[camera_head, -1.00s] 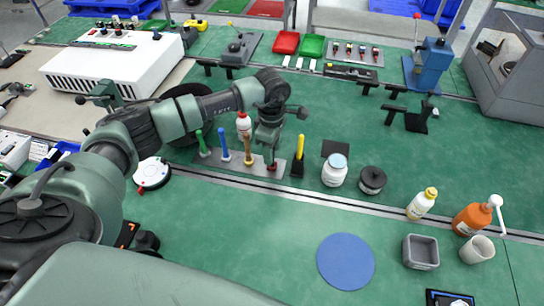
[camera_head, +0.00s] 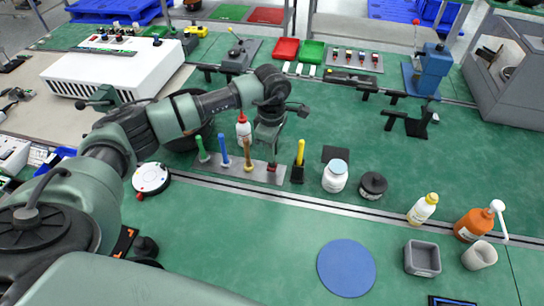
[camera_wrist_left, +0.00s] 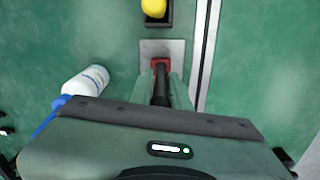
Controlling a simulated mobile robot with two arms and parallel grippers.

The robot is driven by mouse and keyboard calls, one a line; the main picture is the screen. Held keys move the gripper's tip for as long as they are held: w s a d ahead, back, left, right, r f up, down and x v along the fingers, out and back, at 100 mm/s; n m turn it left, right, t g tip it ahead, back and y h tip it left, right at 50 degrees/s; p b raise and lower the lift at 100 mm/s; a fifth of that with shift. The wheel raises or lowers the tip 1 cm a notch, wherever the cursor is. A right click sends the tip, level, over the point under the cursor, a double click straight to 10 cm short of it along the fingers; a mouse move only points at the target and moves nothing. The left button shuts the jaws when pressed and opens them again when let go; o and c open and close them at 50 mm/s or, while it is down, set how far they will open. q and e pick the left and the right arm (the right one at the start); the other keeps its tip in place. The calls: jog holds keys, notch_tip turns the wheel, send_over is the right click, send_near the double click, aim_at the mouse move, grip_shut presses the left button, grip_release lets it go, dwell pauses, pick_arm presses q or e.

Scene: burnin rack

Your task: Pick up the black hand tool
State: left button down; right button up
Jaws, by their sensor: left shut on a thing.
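The black hand tool (camera_wrist_left: 161,92) shows in the left wrist view as a dark shaft between my left gripper's fingers (camera_wrist_left: 160,90). A red piece sits around or behind its far end, over a grey rack plate (camera_wrist_left: 150,48). In the head view my left gripper (camera_head: 269,147) points down at the right end of the grey rack plate (camera_head: 216,171) and is shut on the tool. The gripper hides most of the tool there; only red and dark parts show beneath it. Whether it still touches the plate is unclear. My right gripper is not in view.
Green (camera_head: 202,150), blue (camera_head: 225,152) and brown (camera_head: 248,155) tools stand left of the gripper. A yellow-handled tool (camera_head: 300,153) in a black holder stands close on the right. A white bottle (camera_head: 243,128) stands behind. The front mat around a blue disc (camera_head: 346,267) is mostly free.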

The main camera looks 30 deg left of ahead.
pick_arm(q)
notch_tip(320, 180, up, 18)
jog(key=b, duration=0.3)
jog(key=shift+b, duration=0.4)
jog(key=shift+f, duration=0.15)
